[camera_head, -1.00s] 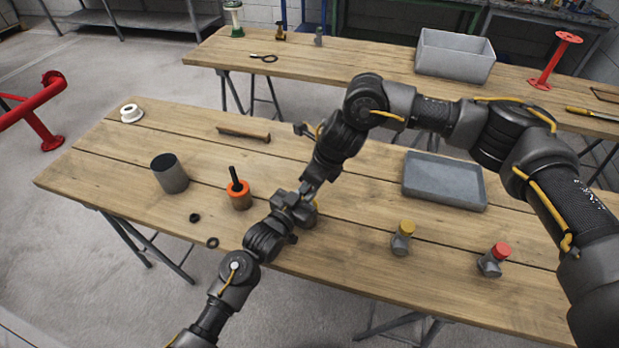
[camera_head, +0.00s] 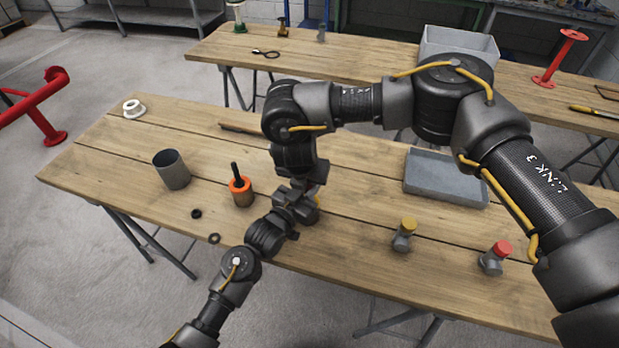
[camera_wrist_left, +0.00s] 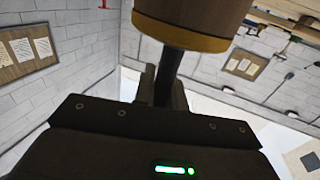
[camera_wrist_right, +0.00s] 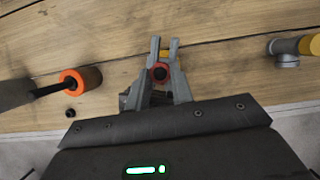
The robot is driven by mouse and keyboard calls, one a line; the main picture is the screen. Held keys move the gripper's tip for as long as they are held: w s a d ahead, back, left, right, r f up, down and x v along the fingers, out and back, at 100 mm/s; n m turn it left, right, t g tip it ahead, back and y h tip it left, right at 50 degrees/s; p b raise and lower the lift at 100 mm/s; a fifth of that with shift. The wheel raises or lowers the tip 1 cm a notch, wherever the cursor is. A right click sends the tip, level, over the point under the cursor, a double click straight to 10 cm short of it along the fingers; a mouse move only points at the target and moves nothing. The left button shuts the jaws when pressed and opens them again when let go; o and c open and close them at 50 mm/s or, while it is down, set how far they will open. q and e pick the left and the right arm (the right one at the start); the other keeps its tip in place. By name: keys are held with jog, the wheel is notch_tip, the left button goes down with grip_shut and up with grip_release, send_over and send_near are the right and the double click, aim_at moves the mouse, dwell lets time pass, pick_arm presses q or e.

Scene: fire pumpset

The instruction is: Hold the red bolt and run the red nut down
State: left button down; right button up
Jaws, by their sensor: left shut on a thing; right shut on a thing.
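My left gripper (camera_wrist_left: 162,88) is shut on a dark bolt shank (camera_wrist_left: 172,66). In the left wrist view the shank meets a wooden block (camera_wrist_left: 195,18) with a yellow band. My right gripper (camera_wrist_right: 160,60) is shut on a red nut (camera_wrist_right: 160,73), a red ring around a dark centre. Whether its threads engage the bolt cannot be told. In the head view both grippers, left (camera_head: 283,213) and right (camera_head: 300,188), meet at the table's middle and hide most of the block. A second wooden block (camera_head: 242,198) with an orange-red ring and upright black rod stands to their left.
On the wooden table (camera_head: 330,250) are a grey cup (camera_head: 172,172), black nut (camera_head: 196,213), dark ring (camera_head: 214,239), grey tray (camera_head: 440,190), and yellow-capped (camera_head: 402,240) and red-capped (camera_head: 492,262) fittings. A white roll (camera_head: 133,109) lies far left. The front left is mostly free.

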jog(key=m, duration=0.2)
jog(key=m+h, duration=0.1)
jog(key=m+g+h, duration=0.1)
jog(key=m, duration=0.1)
jog(key=shift+w+a+m, duration=0.15)
jog(key=shift+a+m, duration=0.15)
jog(key=m+g, duration=0.1)
jog(key=m, duration=0.1)
jog(key=m+h, duration=0.1)
jog(key=m, duration=0.2)
jog(key=shift+w+g, duration=0.1)
jog(key=shift+g, duration=0.3)
jog(key=o, duration=1)
notch_tip(320, 180, up, 4)
jog(key=shift+r, duration=0.25)
